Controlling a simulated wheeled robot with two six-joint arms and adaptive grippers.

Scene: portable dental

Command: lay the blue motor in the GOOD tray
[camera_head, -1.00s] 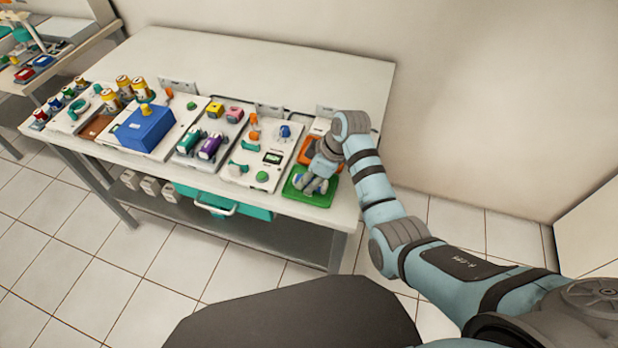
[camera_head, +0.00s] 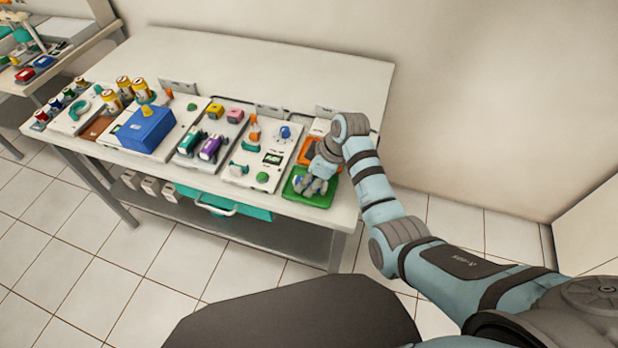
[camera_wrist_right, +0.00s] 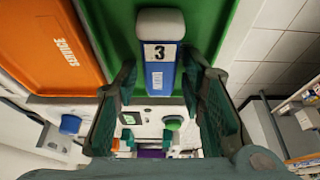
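The blue motor (camera_wrist_right: 160,72), with a grey end and a label "3", lies on the green tray (camera_wrist_right: 112,30) in the right wrist view. In the head view the green tray (camera_head: 318,202) is at the table's front right corner, with a bit of the blue motor (camera_head: 298,181) showing beside the fingers. No lettering shows on the green tray. My right gripper (camera_head: 309,184) is low over this tray. Its fingers (camera_wrist_right: 161,72) stand on either side of the motor with a gap on each side, so it is open. My left gripper is not in view.
An orange tray (camera_wrist_right: 52,45) reading "SERVICE" is beside the green one. The test panel (camera_head: 262,158) with buttons and a display stands to the left. Further left are a panel holding green and purple motors (camera_head: 209,149) and a blue box (camera_head: 147,129). The back of the table is clear.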

